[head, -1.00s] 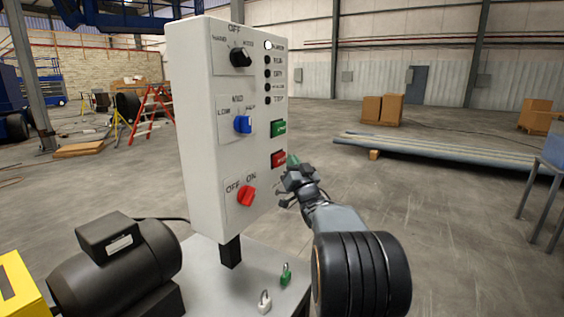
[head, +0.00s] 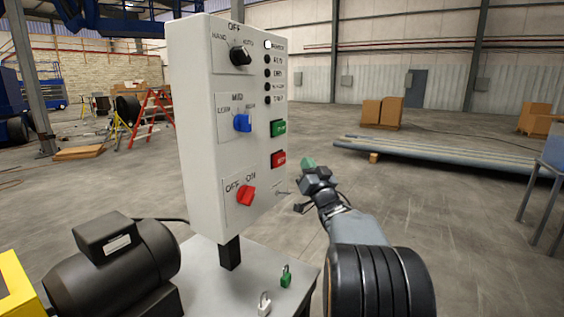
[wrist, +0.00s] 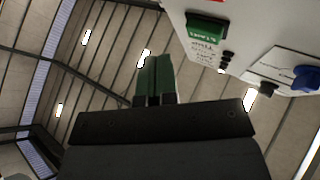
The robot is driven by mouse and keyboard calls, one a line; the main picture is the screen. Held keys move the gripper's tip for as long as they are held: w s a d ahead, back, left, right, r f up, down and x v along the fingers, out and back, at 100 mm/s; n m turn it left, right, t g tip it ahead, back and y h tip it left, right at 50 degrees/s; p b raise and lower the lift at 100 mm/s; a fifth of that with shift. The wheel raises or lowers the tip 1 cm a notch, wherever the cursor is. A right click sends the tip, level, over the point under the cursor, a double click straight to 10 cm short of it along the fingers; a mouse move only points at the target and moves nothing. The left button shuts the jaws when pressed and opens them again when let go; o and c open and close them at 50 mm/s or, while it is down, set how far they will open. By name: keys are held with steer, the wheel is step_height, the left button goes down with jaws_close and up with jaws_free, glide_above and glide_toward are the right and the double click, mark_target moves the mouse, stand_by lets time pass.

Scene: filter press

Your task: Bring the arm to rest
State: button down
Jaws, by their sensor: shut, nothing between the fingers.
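My gripper (head: 309,164) is to the right of the control box, level with its lower part and apart from it in the head view. In the wrist view its green fingertips (wrist: 152,76) are together with nothing between them. The white control box (head: 200,120) stands upright on a post. It bears a black knob (head: 240,57), a blue knob (head: 242,123), a red knob (head: 246,195), a green button (head: 278,128) and a red button (head: 279,159). The wrist view shows the green button (wrist: 206,29) and the blue knob (wrist: 306,77) at upper right.
A black motor (head: 115,262) sits left of the post. A green padlock (head: 286,277) and a white padlock (head: 264,303) are on the grey stand (head: 222,290). Long blue-grey beams (head: 440,150) lie on the floor behind. Open floor (head: 480,230) is at right.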

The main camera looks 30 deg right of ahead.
steer(key=shift+r, duration=0.1)
stand_by(0.6)
steer(key=s+a+r+g+p, duration=0.1)
steer(key=s+a+g+p, duration=0.1)
steer(key=a+g+p, duration=0.4)
steer(key=s+a+r+g+p, duration=0.15)
steer(key=a+g+p, duration=0.25)
steer(key=a+p, duration=0.4)
steer(key=s+a+f+n+g+y+p, duration=0.1)
steer(key=s+a+f+n+g+p, duration=0.1)
steer(key=s+a+g+p, duration=0.3)
steer(key=s+a+f+n+g+y+p, duration=0.2)
steer(key=s+a+g+p, duration=0.2)
steer(key=s+a, duration=0.4)
steer(key=s, duration=0.6)
steer(key=shift+s+a+n+g+y+p, duration=0.2)
steer(key=shift+n+g+y+p, duration=0.1)
steer(key=shift+g+p, duration=0.1)
